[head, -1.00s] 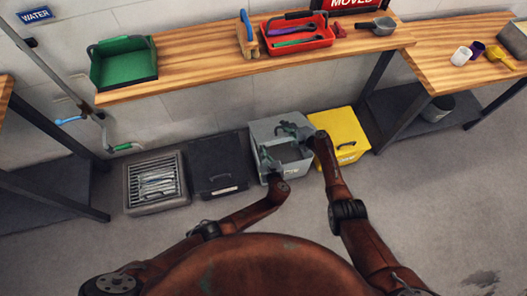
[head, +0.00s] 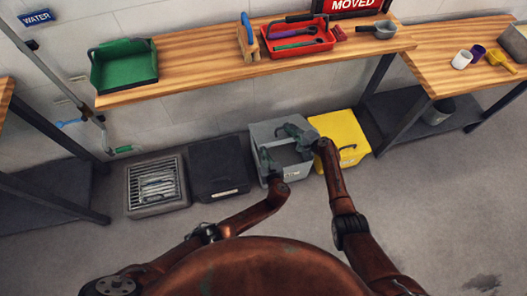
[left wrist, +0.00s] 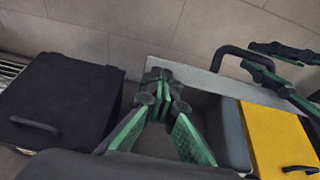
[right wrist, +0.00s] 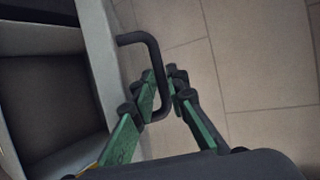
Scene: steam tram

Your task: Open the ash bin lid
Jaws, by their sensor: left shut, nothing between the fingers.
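The grey ash bin (head: 290,178) stands on the floor between a black bin and a yellow bin. Its grey lid (left wrist: 205,78) is tilted up toward the wall, and the dark inside shows in both wrist views. A black handle (right wrist: 153,70) sticks out from the lid. My right gripper (head: 292,131) is at this handle, with the handle between its parted fingers (right wrist: 163,78); I cannot tell whether they touch it. My left gripper (head: 265,158) is shut and empty over the bin opening, its tips (left wrist: 160,78) in front of the lid.
The black bin (head: 218,168) is on the left, the yellow bin (head: 342,140) close on the right. A grated floor box (head: 155,185) stands farther left. The wooden bench (head: 200,65) overhangs behind, with a green tray (head: 124,62) and red tray (head: 298,47). Floor in front is clear.

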